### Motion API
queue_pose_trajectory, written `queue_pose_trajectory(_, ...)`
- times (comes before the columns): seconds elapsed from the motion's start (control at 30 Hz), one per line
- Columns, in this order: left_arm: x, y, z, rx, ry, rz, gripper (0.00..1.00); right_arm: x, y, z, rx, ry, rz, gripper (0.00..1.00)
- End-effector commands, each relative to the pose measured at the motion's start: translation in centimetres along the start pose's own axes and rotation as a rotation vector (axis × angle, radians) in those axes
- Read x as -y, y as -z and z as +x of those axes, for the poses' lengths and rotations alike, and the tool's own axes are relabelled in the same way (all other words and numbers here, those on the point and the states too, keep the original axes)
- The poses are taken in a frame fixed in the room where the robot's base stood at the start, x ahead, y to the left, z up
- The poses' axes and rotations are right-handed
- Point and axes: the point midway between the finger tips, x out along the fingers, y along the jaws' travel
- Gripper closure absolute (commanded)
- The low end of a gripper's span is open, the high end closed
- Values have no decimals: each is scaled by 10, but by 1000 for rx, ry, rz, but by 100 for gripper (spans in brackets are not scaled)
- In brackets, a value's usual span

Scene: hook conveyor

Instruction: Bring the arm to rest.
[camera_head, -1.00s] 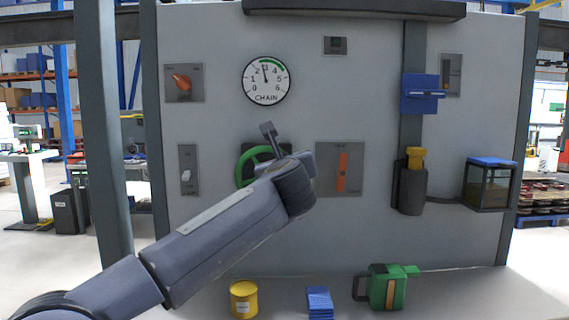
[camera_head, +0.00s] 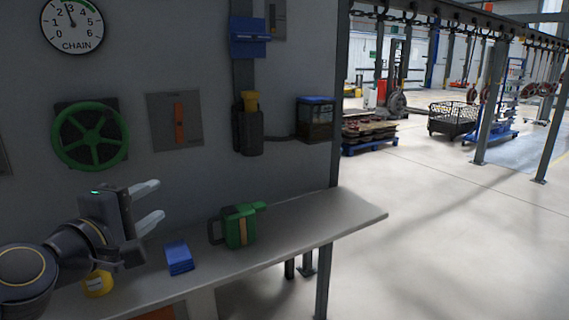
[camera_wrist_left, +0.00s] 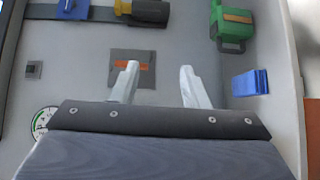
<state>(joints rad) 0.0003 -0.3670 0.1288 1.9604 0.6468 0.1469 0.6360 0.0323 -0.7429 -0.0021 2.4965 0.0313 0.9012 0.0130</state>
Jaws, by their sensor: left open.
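My left gripper (camera_head: 150,205) is open and empty in the head view, at the lower left, above the shelf and below the green handwheel (camera_head: 91,136). Its two pale fingers stand apart in the left wrist view (camera_wrist_left: 157,88), with nothing between them. The panel's orange lever (camera_wrist_left: 134,67) shows beyond the fingers there, and in the head view the lever (camera_head: 179,122) stands upright on its plate. My right gripper is not in view.
On the shelf (camera_head: 315,216) are a yellow tin (camera_head: 97,284), partly hidden by my arm, a blue packet (camera_head: 179,258) and a green can (camera_head: 240,228). A chain gauge (camera_head: 72,24) is on the panel. Open floor lies to the right.

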Motion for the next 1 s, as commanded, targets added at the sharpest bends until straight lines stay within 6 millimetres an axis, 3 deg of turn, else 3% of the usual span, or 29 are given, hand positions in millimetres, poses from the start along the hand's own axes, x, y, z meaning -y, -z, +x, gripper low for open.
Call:
queue_pose_trajectory(0.03, 35, -11, -17, 52, 90, 140, 59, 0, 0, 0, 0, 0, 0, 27)
queue_pose_trajectory(0.1, 82, -24, -39, 136, 210, 319, 59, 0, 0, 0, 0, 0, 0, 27)
queue_pose_trajectory(0.2, 140, -38, -70, 254, 355, 519, 59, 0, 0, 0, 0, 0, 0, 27)
queue_pose_trajectory(0.3, 186, -47, -99, 357, 465, 662, 59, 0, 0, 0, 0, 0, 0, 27)
queue_pose_trajectory(0.5, 253, -58, -149, 541, 630, 858, 59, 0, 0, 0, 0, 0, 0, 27)
queue_pose_trajectory(0.67, 298, -64, -189, 685, 739, 973, 59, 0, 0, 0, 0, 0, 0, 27)
queue_pose_trajectory(0.7, 272, -63, -186, 676, 731, 968, 59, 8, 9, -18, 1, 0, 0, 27)
queue_pose_trajectory(1.0, 198, -64, -190, 671, 728, 965, 59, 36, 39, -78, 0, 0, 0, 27)
